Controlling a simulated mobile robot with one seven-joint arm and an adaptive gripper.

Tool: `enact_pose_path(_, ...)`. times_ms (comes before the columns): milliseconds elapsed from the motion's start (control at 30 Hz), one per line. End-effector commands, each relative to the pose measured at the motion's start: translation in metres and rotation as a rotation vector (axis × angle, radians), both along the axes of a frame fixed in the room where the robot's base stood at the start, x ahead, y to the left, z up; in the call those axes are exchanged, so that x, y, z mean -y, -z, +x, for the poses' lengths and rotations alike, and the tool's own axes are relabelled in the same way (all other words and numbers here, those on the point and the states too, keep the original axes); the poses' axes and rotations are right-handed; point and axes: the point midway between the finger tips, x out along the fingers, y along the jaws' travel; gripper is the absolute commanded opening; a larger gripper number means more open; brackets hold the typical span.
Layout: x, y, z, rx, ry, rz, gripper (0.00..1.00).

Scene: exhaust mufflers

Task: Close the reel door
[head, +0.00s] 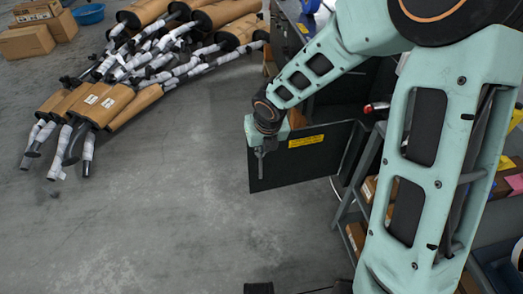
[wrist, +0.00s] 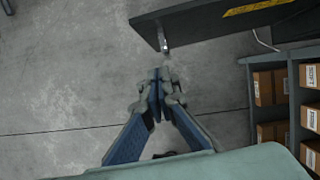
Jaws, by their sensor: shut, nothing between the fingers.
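The reel door (head: 300,168) is a dark flat panel with a yellow label, standing open and swung out from the dark cabinet (head: 335,95) in the head view. In the wrist view the door (wrist: 215,28) crosses the top, with a small metal piece at its left end. My gripper (head: 260,166) is at the door's free left edge in the head view. In the wrist view my gripper (wrist: 157,88) is shut and empty, its fingertips apart from the door edge in the picture. I cannot tell whether any part of it touches the door.
A shelf rack (wrist: 285,100) with small brown boxes (wrist: 311,118) stands right of my gripper. Wrapped exhaust mufflers (head: 105,105) lie in a pile at the upper left, with cardboard boxes (head: 27,42) and a blue basin (head: 88,14) behind. The grey floor left of the door is clear.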

Motion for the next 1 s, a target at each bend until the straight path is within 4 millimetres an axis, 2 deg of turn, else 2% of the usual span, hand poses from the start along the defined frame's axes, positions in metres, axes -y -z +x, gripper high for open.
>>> enact_pose_path(33, -0.002, 0.015, 0.003, 0.000, -0.001, 0.001, 0.00)
enact_pose_path(300, -0.006, 0.057, 0.019, -0.001, 0.000, 0.000, 0.00)
enact_pose_path(400, -0.010, 0.050, 0.036, 0.003, 0.003, 0.003, 0.00)
enact_pose_path(600, -0.015, 0.049, 0.053, 0.003, 0.002, 0.002, 0.00)
enact_pose_path(1000, -0.016, 0.048, 0.058, 0.002, 0.002, 0.000, 0.00)
